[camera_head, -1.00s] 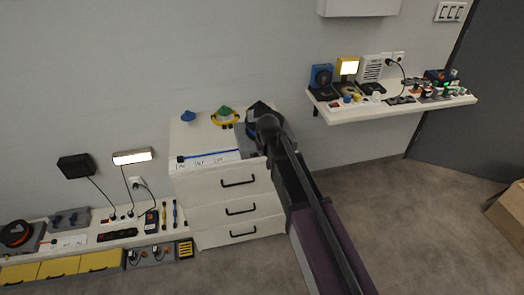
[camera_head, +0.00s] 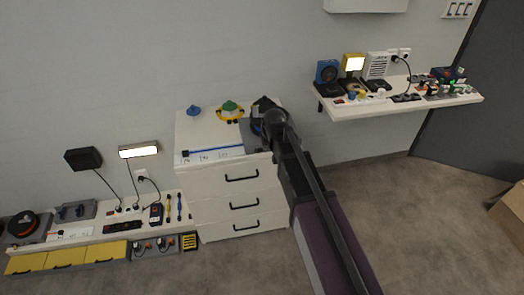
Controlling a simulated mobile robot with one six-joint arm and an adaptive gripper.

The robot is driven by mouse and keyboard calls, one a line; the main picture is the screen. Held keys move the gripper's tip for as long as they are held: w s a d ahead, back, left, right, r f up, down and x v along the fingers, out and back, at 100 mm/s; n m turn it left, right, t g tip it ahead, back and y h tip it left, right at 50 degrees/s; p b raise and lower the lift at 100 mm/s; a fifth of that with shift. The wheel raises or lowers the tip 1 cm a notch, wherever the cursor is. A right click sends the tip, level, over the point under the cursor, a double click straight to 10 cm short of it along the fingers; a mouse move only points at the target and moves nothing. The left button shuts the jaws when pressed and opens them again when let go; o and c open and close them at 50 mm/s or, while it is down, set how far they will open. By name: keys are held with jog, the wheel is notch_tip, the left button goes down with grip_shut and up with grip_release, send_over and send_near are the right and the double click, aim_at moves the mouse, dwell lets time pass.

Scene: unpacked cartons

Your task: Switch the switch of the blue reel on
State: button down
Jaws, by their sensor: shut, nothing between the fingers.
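On top of the white drawer cabinet (camera_head: 190,150), at its right rear, a dark grey base (camera_head: 250,138) carries a round part with a blue edge (camera_head: 256,127), which looks like the blue reel. My arm covers most of it, and its switch cannot be made out. My gripper (camera_head: 264,106) is at the end of the black arm, over or right beside this reel, shut and empty. Its fingertips are mostly hidden by the arm, so I cannot tell whether they touch anything.
A blue cone (camera_head: 193,111) and a green-topped yellow ring (camera_head: 230,112) stand left of the reel. A blue bar (camera_head: 212,153) lies along the cabinet's front. A crowded wall shelf (camera_head: 345,110) is at right.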

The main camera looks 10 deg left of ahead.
aim_at(261, 150)
jog(key=shift+s+n, duration=0.2)
jog(key=shift+n, duration=0.1)
dwell(0.4)
jog(key=shift+a+f, duration=0.1)
jog(key=shift+f, duration=0.1)
jog(key=shift+w+a+f+b, duration=0.6)
jog(key=shift+w+f+b, duration=0.55)
jog(key=shift+f+b, duration=0.4)
jog(key=shift+w+a+f+b, duration=0.6)
jog(key=shift+w+f+b, duration=0.5)
jog(key=shift+f+b, duration=0.45)
jog(key=shift+w+a+f+b, duration=0.6)
jog(key=shift+w+f+b, duration=0.55)
jog(key=shift+f+b, duration=0.35)
jog(key=shift+r, duration=0.1)
